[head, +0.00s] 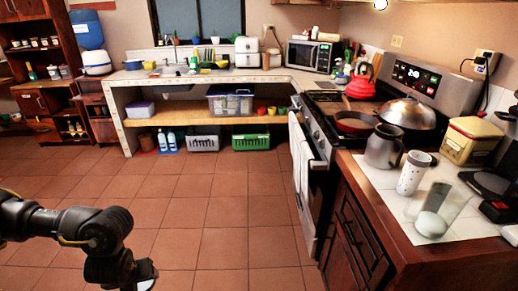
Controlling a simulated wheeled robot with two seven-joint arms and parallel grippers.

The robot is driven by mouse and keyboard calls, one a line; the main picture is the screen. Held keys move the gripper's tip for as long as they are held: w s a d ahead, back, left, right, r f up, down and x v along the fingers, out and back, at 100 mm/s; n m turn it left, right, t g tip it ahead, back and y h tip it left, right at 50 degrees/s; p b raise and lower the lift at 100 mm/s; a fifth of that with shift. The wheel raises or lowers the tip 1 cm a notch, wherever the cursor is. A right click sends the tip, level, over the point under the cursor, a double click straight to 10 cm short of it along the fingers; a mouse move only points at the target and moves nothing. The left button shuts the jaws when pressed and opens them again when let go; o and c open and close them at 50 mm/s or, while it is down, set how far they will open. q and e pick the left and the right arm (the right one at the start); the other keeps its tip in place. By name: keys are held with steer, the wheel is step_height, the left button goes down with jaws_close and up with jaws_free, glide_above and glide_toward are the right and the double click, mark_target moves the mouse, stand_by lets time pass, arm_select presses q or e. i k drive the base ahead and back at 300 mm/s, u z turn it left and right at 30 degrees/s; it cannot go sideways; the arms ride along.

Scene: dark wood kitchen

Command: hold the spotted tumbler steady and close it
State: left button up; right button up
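The spotted tumbler (411,174) stands on the white tiled counter at the right, a pale cup with small dark specks. It leans slightly in the picture, and its top looks dark; I cannot tell whether a lid is on it. No separate lid can be made out. My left gripper (137,277) is low at the bottom left over the floor, far from the tumbler and partly cut off by the frame edge. Its fingers are not clear enough to tell open from shut. My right gripper cannot be made out in the head view.
A clear container with a pale round thing in it (432,223) stands right in front of the tumbler. A grey jug (383,147) is behind it to the left. A yellow tin (470,142) and black appliance (493,180) are to the right. The tiled floor (215,220) is open.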

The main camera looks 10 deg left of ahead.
mark_target(417, 163)
steer(key=i, duration=1.35)
